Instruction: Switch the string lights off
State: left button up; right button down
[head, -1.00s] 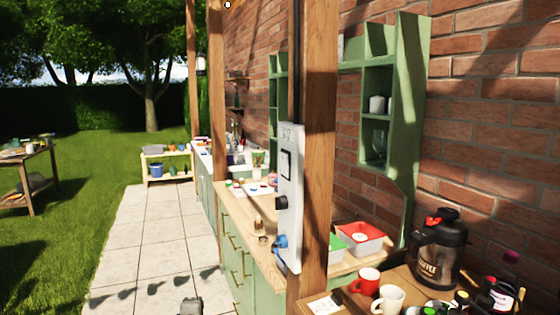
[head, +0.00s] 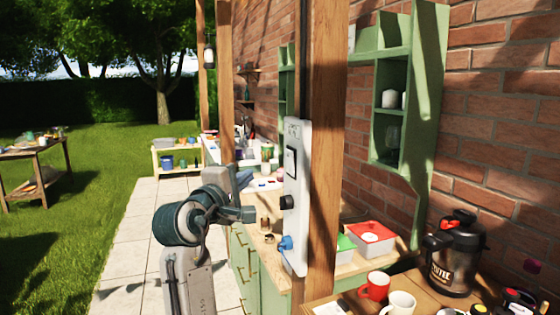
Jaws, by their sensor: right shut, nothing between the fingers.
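A white control panel (head: 297,225) is fixed to the wooden post. It carries a framed rocker switch (head: 291,163) near its top, a black knob (head: 287,202) in the middle and a blue knob (head: 285,243) low down. Which control belongs to the string lights I cannot tell, and no bulbs show. My right gripper (head: 248,213) is shut and empty, just left of the panel near the black knob's height. It appears apart from the panel, though the depth gap is hard to judge. My left gripper is not in view.
The post (head: 324,190) stands before a green counter (head: 262,285) with small items. At the lower right, a table holds a red mug (head: 375,286), a white mug (head: 399,304) and a coffee flask (head: 455,258). A lantern (head: 209,57) hangs at the back. Paving left is clear.

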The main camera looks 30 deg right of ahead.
jog(key=p, duration=0.4)
send_near(287, 155)
jog(key=w+d, duration=0.1)
jog(key=w, duration=0.3)
jog(key=shift+s+d+r+p, duration=0.15)
jog(key=shift+d+p, duration=0.15)
jog(key=shift+d, duration=0.35)
jog(key=shift+s+d+p, duration=0.15)
jog(key=shift+d+p, duration=0.1)
jog(key=shift+d, duration=0.4)
jog(key=shift+s+d+r+p, duration=0.15)
jog(key=shift+d+p, duration=0.15)
jog(key=shift+d, duration=0.4)
jog(key=shift+f, duration=0.15)
jog(key=shift+d, duration=0.25)
